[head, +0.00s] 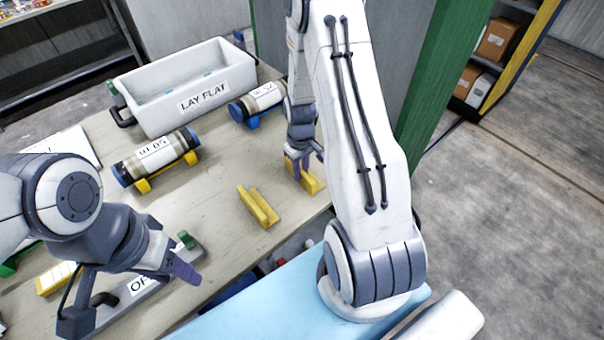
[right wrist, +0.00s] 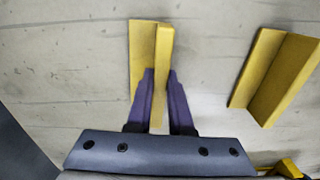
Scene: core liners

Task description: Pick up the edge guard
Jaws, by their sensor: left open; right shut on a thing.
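Two yellow angled edge guards are near the table's right edge. My right gripper (head: 303,162) is shut on the upright flange of one edge guard (head: 312,182), which also shows between the purple fingers (right wrist: 158,85) in the right wrist view (right wrist: 142,45). I cannot tell whether this guard touches the table. The other edge guard (head: 258,206) lies free on the table, and it shows at the right of the right wrist view (right wrist: 275,75). My left gripper (head: 184,270) is open over the near left of the table, apart from both guards; its fingers are partly hidden.
A white tray marked LAY FLAT (head: 190,90) stands at the back. A labelled core cylinder (head: 155,156) rests on yellow supports, and another (head: 258,102) rests on blue ones. A grey labelled holder (head: 150,288) lies under my left gripper. A green post (head: 430,90) rises beyond the table.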

